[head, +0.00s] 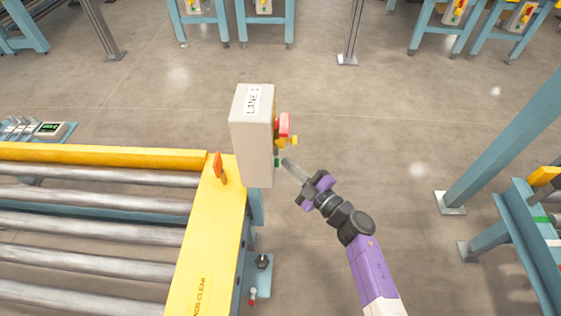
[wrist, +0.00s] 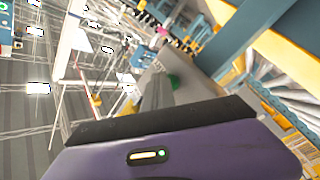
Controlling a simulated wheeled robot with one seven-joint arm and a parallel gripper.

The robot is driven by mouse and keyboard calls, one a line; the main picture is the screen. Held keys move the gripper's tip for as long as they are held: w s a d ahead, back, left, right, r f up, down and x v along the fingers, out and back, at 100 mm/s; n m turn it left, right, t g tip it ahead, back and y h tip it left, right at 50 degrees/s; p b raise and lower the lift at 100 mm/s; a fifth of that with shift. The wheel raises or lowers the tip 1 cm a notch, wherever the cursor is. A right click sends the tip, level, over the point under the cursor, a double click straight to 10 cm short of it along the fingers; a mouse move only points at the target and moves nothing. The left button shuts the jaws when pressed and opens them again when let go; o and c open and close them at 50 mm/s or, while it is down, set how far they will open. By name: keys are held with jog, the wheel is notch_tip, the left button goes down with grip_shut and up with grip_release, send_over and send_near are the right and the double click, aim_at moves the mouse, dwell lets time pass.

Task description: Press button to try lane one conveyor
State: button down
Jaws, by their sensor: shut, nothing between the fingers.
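The control box (head: 252,150) labelled LANE 1 stands at the end of the roller conveyor (head: 100,228) in the head view. Its right face carries a red button (head: 285,124), a yellow part (head: 288,141) below it and a small green button (head: 277,162) lowest. My gripper (head: 288,164) is shut and empty, with its tips beside the green button. I cannot tell whether they touch it. In the wrist view the green button (wrist: 173,81) shows just past the dark fingers (wrist: 158,92), on the grey box (wrist: 195,88).
The yellow conveyor frame (head: 205,255) lies below and left of the box, with an orange-red piece (head: 219,168) on it. A blue post (head: 505,150) and blue stand (head: 525,240) are at the right. Open concrete floor lies behind the box and right of it.

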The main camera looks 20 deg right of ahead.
jog(key=shift+s+d, duration=0.25)
jog(key=shift+d, duration=0.45)
jog(key=shift+d+p, duration=0.1)
jog(key=shift+p, duration=0.2)
jog(key=shift+s+d+p, duration=0.2)
jog(key=shift+s+d, duration=0.05)
jog(key=shift+d, duration=0.55)
jog(key=shift+s+d+p, duration=0.15)
jog(key=shift+s+d, duration=0.15)
jog(key=shift+d, duration=0.45)
jog(key=shift+s+d+p, duration=0.2)
jog(key=shift+s+d, duration=0.05)
jog(key=shift+d, duration=0.55)
